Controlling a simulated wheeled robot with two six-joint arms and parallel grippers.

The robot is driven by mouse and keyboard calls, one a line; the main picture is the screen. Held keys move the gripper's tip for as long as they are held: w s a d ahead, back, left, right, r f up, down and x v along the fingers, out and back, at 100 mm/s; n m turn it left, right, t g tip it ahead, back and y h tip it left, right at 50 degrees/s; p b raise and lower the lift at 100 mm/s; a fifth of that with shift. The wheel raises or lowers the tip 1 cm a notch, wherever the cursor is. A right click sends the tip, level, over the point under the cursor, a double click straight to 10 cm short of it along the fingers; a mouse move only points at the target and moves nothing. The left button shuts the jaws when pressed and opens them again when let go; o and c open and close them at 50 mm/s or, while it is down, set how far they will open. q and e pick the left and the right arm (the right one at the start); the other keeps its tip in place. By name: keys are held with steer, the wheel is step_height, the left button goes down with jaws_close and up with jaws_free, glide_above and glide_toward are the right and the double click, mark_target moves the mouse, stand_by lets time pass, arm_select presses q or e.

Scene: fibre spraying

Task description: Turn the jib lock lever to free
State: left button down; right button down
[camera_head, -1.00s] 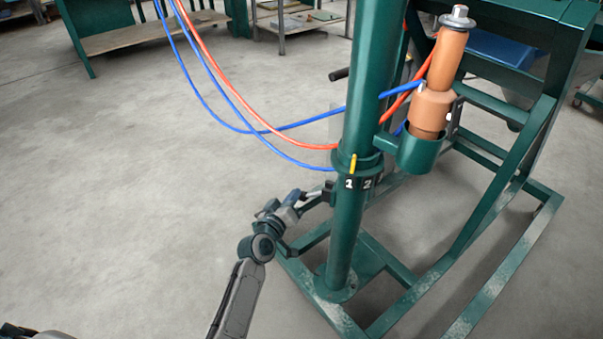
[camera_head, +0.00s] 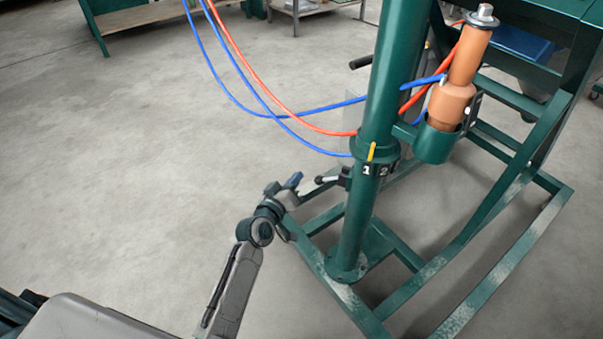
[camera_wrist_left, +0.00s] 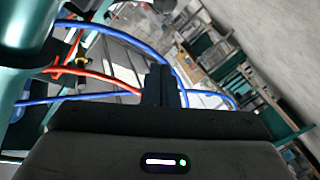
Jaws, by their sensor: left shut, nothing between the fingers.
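The jib lock lever (camera_head: 331,179) appears in the head view as a short dark lever on the left side of the green post (camera_head: 362,215), just below its collar. A yellow pointer (camera_head: 371,151) sits on the collar above the white marks 1 and 2, nearest the 1. My left gripper (camera_head: 303,189) is just left of the lever's outer end; I cannot tell whether they touch. In the left wrist view its dark fingers (camera_wrist_left: 161,86) are together with nothing between them. The lever is not clear in that view. My right gripper is not in view.
A copper-coloured cylinder (camera_head: 453,100) stands in a green holder (camera_head: 437,144) right of the post. Blue and orange hoses (camera_head: 262,85) hang from the upper left to the post. Green base rails (camera_head: 500,265) spread on the floor. The floor at left is clear.

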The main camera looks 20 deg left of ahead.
arm_select(q)
steer(key=d+v, duration=0.1)
steer(key=v, duration=0.5)
steer(key=shift+s+a, duration=0.15)
steer(key=shift+a, duration=0.25)
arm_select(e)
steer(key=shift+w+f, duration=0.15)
